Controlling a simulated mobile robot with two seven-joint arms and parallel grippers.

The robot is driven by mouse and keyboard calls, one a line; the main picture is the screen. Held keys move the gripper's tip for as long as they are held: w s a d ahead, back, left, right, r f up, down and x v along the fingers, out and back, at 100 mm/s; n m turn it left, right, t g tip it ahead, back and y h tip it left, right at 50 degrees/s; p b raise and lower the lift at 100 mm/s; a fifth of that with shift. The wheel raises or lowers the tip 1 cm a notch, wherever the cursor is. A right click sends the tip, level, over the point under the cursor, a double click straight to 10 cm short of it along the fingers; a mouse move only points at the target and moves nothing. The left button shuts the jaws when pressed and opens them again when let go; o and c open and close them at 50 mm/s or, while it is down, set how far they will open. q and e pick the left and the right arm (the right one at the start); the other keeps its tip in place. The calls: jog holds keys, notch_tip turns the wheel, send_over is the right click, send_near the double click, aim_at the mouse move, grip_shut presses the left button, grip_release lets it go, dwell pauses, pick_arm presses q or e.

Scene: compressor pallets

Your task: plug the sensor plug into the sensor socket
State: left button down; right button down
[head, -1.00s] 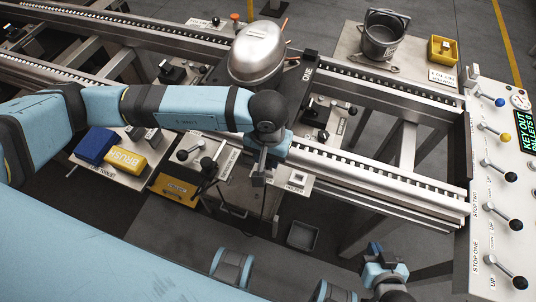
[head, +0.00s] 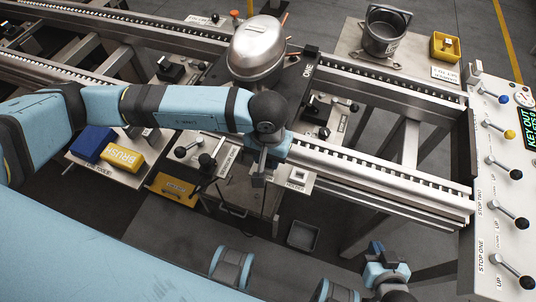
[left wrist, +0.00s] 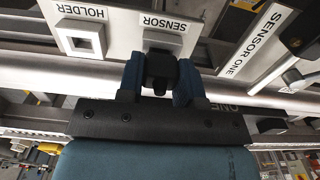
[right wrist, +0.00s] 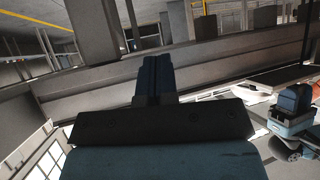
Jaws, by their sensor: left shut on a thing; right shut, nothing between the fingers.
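My left gripper (left wrist: 158,82) is shut on a black plug (left wrist: 160,68), which I take to be the sensor plug. In the left wrist view the plug is held between the blue fingers, in front of the plate part marked SENSOR (left wrist: 165,24). A dark piece shows just beyond the plug below that label; whether plug and socket touch cannot be told. The white square holder (left wrist: 80,38) marked HOLDER is to the left and looks empty. In the head view the left gripper (head: 258,179) hides the plug and socket. My right gripper (head: 375,248) is shut and empty, low at the right.
A silver compressor (head: 258,50) stands on the dark pallet behind my left gripper. A conveyor rail (head: 380,185) runs to the right. A lever panel (head: 500,190) stands at the right edge. A grey tray (head: 302,236) lies below. A SENSOR ONE plate (left wrist: 255,45) with a lever is nearby.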

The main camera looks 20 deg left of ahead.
pick_arm(q)
jog(key=shift+f+b, duration=0.3)
jog(key=shift+f, duration=0.1)
pick_arm(e)
jog(key=shift+f, duration=0.3)
pick_arm(q)
jog(key=c, duration=0.7)
grip_release()
pick_arm(e)
jog(key=shift+a, duration=0.1)
pick_arm(q)
jog(key=shift+r, duration=0.1)
notch_tip(320, 180, up, 14)
pick_arm(e)
jog(key=shift+a+r+g, duration=0.15)
jog(key=shift+r+g, duration=0.15)
jog(key=shift+r, duration=0.15)
